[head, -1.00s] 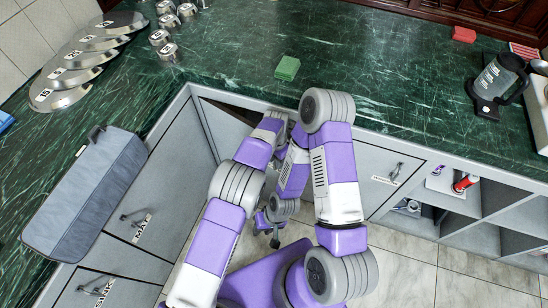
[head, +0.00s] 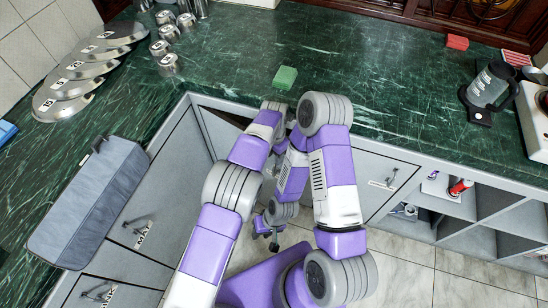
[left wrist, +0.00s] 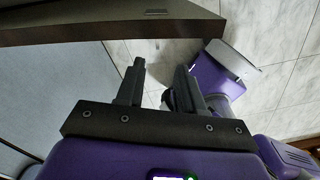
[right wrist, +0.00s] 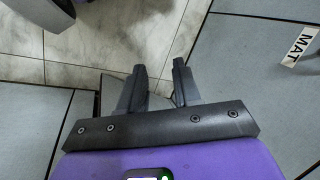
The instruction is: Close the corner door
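The corner door (head: 222,137) shows as a narrow grey panel at the inner corner of the cabinets in the head view. A dark gap along its top shows it standing ajar, and my left arm hides much of it. My left gripper is near the door's right side, its fingers hidden in the head view; in the left wrist view (left wrist: 160,80) they are apart and empty, below a thick dark edge. My right gripper (head: 272,240) hangs lower, over the floor. In the right wrist view (right wrist: 158,75) its fingers are apart with nothing between them.
The MAT drawer front (head: 145,225) is left of the corner. A grey cabinet door (head: 375,180) and open shelves (head: 480,205) are on the right. Tiled floor shows below.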

